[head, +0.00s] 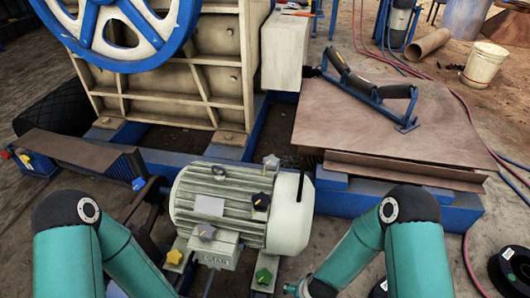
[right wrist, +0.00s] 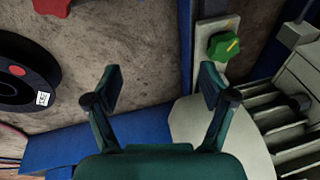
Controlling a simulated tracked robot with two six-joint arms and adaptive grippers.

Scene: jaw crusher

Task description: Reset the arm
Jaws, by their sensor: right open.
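My right gripper (right wrist: 160,88) shows in the right wrist view with its two dark green fingers spread apart. Nothing is between them, and below them is brown floor. In the head view both my teal arms come up from the bottom corners and bend down towards the bottom edge. My left gripper is below the head view and hidden. The cream electric motor (head: 222,207) stands between my arms. A green knob (right wrist: 223,46) on the motor's mounting strip lies just right of my right gripper's fingers; it also shows in the head view (head: 263,276).
The crusher body with its blue and white flywheel (head: 120,28) stands behind the motor. A brown plate (head: 385,125) bears a blue frame with black rollers (head: 370,90). Black spools (head: 515,268) and red hose lie at the right. A white bucket (head: 484,65) stands farther back.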

